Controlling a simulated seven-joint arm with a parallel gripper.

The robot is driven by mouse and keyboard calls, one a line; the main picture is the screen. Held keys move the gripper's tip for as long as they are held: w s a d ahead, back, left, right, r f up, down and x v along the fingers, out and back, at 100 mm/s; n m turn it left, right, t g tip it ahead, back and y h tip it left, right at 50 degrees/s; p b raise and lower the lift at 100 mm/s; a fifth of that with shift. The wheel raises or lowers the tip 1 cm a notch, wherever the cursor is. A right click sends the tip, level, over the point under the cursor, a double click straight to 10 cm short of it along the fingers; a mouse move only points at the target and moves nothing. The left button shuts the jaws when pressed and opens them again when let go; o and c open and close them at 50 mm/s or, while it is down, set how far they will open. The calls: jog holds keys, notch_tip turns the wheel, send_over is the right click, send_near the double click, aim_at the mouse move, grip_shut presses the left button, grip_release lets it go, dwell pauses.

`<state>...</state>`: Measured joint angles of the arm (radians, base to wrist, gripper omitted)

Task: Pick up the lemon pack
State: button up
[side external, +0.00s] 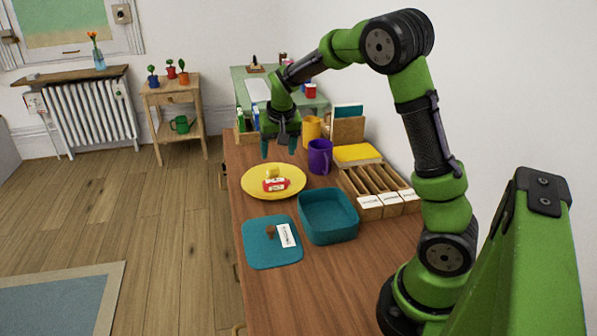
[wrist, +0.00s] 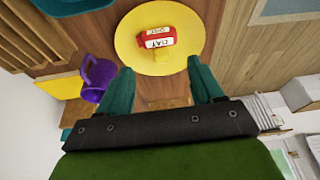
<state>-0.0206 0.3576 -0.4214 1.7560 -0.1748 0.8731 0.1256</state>
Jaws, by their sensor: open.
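A yellow plate (side external: 250,186) lies on the wooden counter. On it is a small yellow block (side external: 272,171), likely the lemon pack; I cannot read a label on it. A red pack with a white label (side external: 276,185) lies in front of it. My gripper (side external: 279,150) is open and empty, pointing down above the plate's far edge. Its fingers (wrist: 159,78) stand apart in the wrist view.
A purple mug (side external: 320,157) stands right of the plate, with an orange mug (side external: 311,128) behind it. A teal bin (side external: 328,216) and a teal tray (side external: 262,252) sit nearer. A wooden divided box (side external: 372,186) stands at the right.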

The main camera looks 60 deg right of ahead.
aim_at(275, 166)
jog(key=shift+h, duration=0.4)
jog(key=w+d+f, duration=0.1)
jog(key=f, duration=0.2)
jog(key=w+d+f, duration=0.4)
jog(key=f, duration=0.1)
jog(key=shift+d+f, duration=0.1)
jog(key=shift+f, duration=0.25)
jog(key=shift+w+x, duration=0.15)
jog(key=shift+x, duration=1.3)
jog(key=shift+w+x, duration=0.15)
jog(key=shift+x, duration=1.35)
jog(key=shift+r, duration=0.1)
jog(key=shift+c, duration=0.3)
jog(key=shift+r, duration=0.1)
jog(key=c, duration=1.1)
